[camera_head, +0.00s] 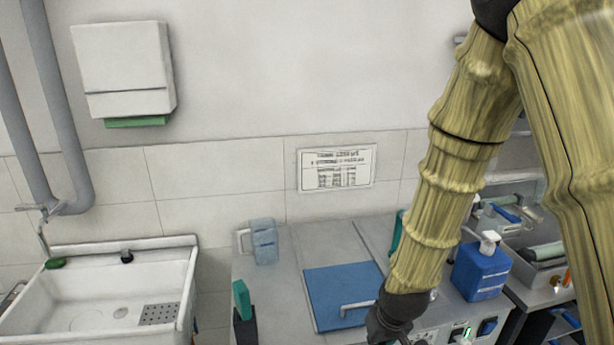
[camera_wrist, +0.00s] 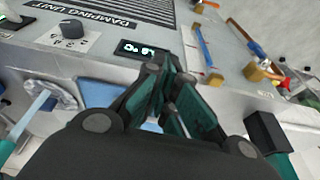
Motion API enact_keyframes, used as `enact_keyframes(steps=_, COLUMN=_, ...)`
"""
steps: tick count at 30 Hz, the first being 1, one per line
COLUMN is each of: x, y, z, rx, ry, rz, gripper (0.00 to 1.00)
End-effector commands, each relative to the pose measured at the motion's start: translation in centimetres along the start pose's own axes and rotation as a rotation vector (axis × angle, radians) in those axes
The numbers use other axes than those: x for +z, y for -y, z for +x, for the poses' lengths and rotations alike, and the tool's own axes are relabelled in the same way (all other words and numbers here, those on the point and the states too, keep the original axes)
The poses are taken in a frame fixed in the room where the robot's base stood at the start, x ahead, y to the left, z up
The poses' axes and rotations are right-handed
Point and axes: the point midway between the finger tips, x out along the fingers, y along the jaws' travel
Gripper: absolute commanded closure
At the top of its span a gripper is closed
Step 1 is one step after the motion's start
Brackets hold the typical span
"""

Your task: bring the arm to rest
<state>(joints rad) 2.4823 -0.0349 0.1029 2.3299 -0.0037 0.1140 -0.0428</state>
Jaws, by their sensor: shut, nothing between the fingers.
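My arm comes down from the top right of the head view, bent, with its dark wrist at the bottom edge. The fingers of my gripper are below that edge or hidden there. In the wrist view my gripper (camera_wrist: 168,88) shows from behind, with dark links and teal pads. Its fingers are drawn together with nothing held between them. The grey damping unit (camera_wrist: 112,62), with a knob (camera_wrist: 72,29) and a small lit display (camera_wrist: 140,50), lies just beyond the fingers. I cannot tell whether the fingertips touch it.
In the head view a blue lid (camera_head: 338,292) lies on the grey counter, left of my wrist. A blue pump bottle (camera_head: 481,268) stands close on the right. A blue container (camera_head: 264,241) stands further back. A white sink (camera_head: 95,300) is at left; the wall above the counter is open.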

Motion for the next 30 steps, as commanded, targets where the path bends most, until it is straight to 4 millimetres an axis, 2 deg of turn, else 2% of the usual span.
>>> enact_keyframes(steps=8, x=6.4, y=-0.8, z=6.2, rx=-0.006, ry=0.063, rz=0.045, gripper=1.0)
enact_keyframes(steps=15, x=13.1, y=-1.6, z=10.9, rx=-0.004, ry=0.117, rz=0.087, gripper=1.0)
enact_keyframes(steps=21, x=19.2, y=-2.2, z=13.9, rx=0.005, ry=0.162, rz=0.119, gripper=1.0)
enact_keyframes(steps=30, x=28.6, y=-3.0, z=16.9, rx=0.025, ry=0.23, rz=0.162, gripper=1.0)
